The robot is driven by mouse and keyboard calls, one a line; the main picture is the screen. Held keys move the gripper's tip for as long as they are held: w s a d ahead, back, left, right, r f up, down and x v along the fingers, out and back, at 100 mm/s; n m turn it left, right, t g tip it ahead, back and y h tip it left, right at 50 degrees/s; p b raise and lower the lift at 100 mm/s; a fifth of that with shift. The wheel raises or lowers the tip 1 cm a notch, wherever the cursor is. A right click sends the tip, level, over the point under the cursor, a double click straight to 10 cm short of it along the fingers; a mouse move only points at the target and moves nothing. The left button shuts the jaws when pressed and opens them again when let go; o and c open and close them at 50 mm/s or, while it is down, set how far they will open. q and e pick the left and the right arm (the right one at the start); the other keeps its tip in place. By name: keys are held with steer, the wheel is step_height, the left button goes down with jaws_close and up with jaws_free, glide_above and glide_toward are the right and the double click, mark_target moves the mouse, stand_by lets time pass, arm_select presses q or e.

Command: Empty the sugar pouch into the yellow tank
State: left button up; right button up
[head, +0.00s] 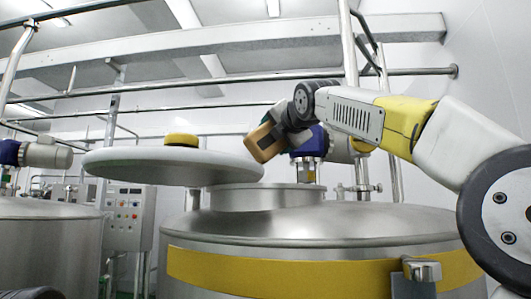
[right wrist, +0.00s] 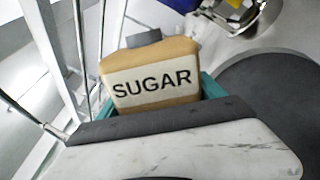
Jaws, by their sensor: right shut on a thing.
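The yellow tank (head: 330,265) is a large steel vessel with a yellow band, at the centre and right of the head view. Its round neck (head: 265,197) rises from the top, and the lid (head: 165,166), a pale disc with a yellow knob, is to the left of the neck. My right gripper (head: 275,132) is shut on the tan sugar pouch (head: 262,145), which is tilted above the neck. In the right wrist view the pouch (right wrist: 152,84) shows its SUGAR label and a grey top piece. No flow of sugar is visible. The neck's inside is hidden. My left gripper is out of view.
A blue-and-steel fitting (head: 308,145) stands behind the neck, close to my right gripper. Pipes and rails cross behind and above. Another steel tank (head: 45,245) is at the left, with a control box (head: 125,212) between the tanks.

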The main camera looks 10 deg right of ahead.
steer(key=n, duration=0.3)
steer(key=r+n, duration=0.1)
steer(key=n, duration=0.2)
steer(key=shift+r, duration=0.2)
steer(key=n, duration=0.4)
steer(key=shift+r, duration=0.4)
